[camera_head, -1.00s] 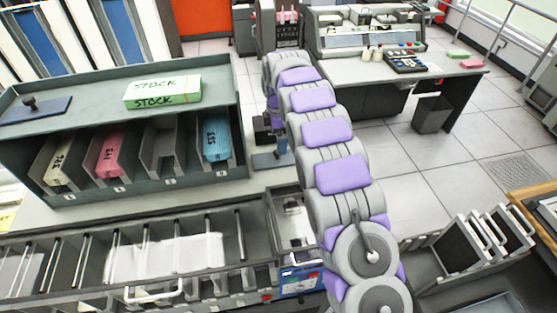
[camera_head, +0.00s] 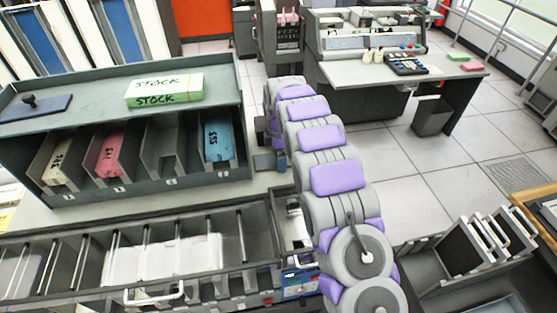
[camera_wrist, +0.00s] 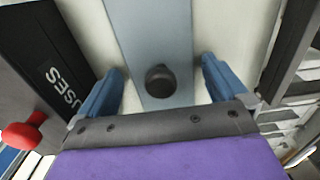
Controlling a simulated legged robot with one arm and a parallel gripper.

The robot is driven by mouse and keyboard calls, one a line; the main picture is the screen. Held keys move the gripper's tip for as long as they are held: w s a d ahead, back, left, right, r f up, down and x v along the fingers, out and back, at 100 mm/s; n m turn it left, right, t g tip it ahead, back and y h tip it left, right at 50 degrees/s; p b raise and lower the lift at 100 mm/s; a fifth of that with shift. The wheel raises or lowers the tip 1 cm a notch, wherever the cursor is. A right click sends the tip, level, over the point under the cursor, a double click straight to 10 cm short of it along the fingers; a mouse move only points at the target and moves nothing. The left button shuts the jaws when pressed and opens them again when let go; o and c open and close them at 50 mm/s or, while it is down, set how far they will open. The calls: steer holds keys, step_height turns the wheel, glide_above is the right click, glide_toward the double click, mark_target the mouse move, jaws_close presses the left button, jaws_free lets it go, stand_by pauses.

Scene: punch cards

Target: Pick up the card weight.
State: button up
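In the wrist view, a flat blue-grey plate with a round black knob (camera_wrist: 161,82), which looks like the card weight, lies on a pale surface. My gripper (camera_wrist: 163,66) is open, its two blue fingers on either side of the plate, with the knob between them. I cannot tell whether the fingers touch it. In the head view, the plate (camera_head: 264,161) shows in part beside my arm, right of the stock cabinet; the knob is hidden there. A similar dark blue plate with a black knob (camera_head: 34,103) lies on the cabinet top at left.
The stock cabinet (camera_head: 70,188) holds tan, pink and blue card stacks, with a green STOCK box (camera_head: 164,90) on top. A long divided tray (camera_head: 255,240) is in front. The wrist view shows a black "USES" box (camera_wrist: 70,75) and a red knob (camera_wrist: 22,133) close left.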

steer(key=shift+c, duration=1.4)
steer(key=shift+d, duration=0.25)
steer(key=c, duration=0.6)
steer(key=shift+a, duration=0.2)
steer(key=c, duration=0.4)
steer(key=shift+r, duration=0.1)
